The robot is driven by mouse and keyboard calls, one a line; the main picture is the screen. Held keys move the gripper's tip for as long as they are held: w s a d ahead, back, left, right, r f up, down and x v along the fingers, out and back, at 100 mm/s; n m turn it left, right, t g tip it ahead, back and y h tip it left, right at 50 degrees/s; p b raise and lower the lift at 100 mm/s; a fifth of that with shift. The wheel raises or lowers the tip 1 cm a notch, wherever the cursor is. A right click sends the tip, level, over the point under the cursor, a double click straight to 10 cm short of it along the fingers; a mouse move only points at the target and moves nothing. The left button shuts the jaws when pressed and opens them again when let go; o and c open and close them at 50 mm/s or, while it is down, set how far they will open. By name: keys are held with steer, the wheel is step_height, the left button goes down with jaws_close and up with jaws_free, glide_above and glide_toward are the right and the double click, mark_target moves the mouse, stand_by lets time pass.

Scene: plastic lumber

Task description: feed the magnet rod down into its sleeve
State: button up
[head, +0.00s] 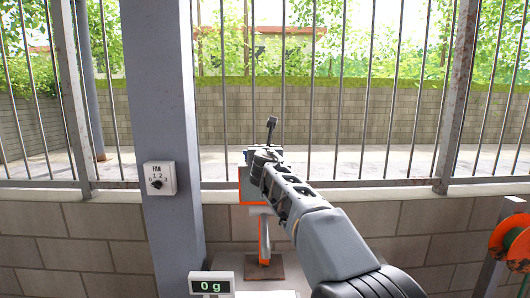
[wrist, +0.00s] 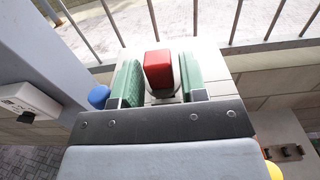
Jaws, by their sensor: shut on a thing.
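My gripper (wrist: 160,82) shows in the wrist view with green-padded fingers on either side of a red block-like piece (wrist: 159,70), which I take to be the end of the magnet rod. The rest of the rod is hidden.
A grey column (head: 158,110) with a fan switch (head: 160,178) stands left of my arm. A scale display (head: 211,284) reads 0 g. Railings (head: 310,100) and a block wall (head: 420,225) lie behind. An orange reel (head: 512,242) is at the right edge.

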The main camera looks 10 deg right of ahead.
stand_by(0.3)
steer(key=o, duration=1.1)
steer(key=shift+f, duration=0.1)
steer(key=s+a+b, duration=0.2)
steer(key=s+b, duration=0.1)
steer(key=s, duration=1)
steer(key=shift+s+a, duration=0.25)
steer(key=shift+s, duration=0.1)
